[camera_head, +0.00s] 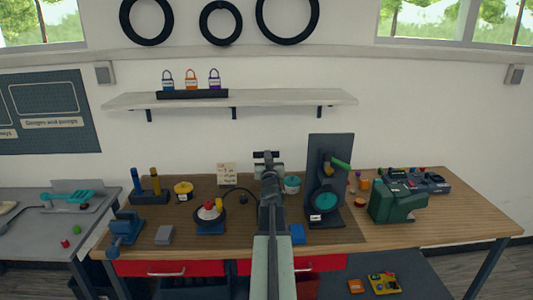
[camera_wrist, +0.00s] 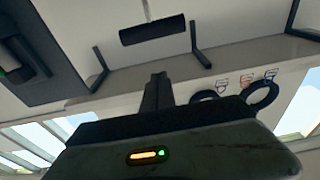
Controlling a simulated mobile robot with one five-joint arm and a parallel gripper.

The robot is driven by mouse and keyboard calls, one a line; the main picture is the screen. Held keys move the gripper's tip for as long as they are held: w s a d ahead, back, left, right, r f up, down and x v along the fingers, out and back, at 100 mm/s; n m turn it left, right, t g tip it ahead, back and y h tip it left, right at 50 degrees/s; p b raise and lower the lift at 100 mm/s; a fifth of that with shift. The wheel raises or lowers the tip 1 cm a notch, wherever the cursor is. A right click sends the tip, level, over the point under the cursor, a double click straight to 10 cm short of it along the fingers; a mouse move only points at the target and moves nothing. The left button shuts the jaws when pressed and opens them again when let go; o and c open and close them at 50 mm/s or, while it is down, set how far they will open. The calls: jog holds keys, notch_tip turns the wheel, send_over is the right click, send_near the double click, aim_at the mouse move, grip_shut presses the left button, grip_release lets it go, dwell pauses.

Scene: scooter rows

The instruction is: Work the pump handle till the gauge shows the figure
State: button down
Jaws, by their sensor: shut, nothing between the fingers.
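The pump handle (camera_head: 266,154), a black crossbar, stands upright just beyond my arm. In the wrist view, which is upside down, the crossbar (camera_wrist: 152,31) shows on a thin rod, apart from my fingers. My gripper (camera_head: 268,174) is in front of the pump and hides most of its body. Its narrow dark fingers (camera_wrist: 157,88) are together and empty in the wrist view. A thin hose runs left from behind my arm to a black ring with a red, white and yellow top (camera_head: 209,206), possibly the gauge; no reading is legible. A small card (camera_head: 227,172) bears unreadable text.
A black stand (camera_head: 331,155) with a green lever is right of my arm, and a green machine (camera_head: 398,202) is farther right. A yellow spool (camera_head: 183,190) and blue vise (camera_head: 125,229) are left. The shelf (camera_head: 275,97) with padlocks hangs above.

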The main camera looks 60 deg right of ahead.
dwell(0.3)
jog(key=w+d, duration=0.2)
jog(key=w+d+f+b, duration=0.1)
jog(key=d, duration=0.2)
jog(key=w+d+f, duration=0.1)
jog(key=w+d, duration=0.1)
jog(key=shift+w+d+b, duration=0.3)
jog(key=shift+d+b, duration=0.05)
jog(key=shift+b, duration=0.05)
jog(key=shift+s+a+f+b, duration=0.1)
jog(key=shift+a+f+b, duration=0.05)
jog(key=shift+f+b, duration=0.2)
jog(key=shift+r, duration=0.1)
notch_tip(320, 180, down, 8)
jog(key=b, duration=0.8)
jog(key=shift+f, duration=0.2)
jog(key=shift+s+a+r, duration=0.1)
jog(key=shift+r, duration=0.1)
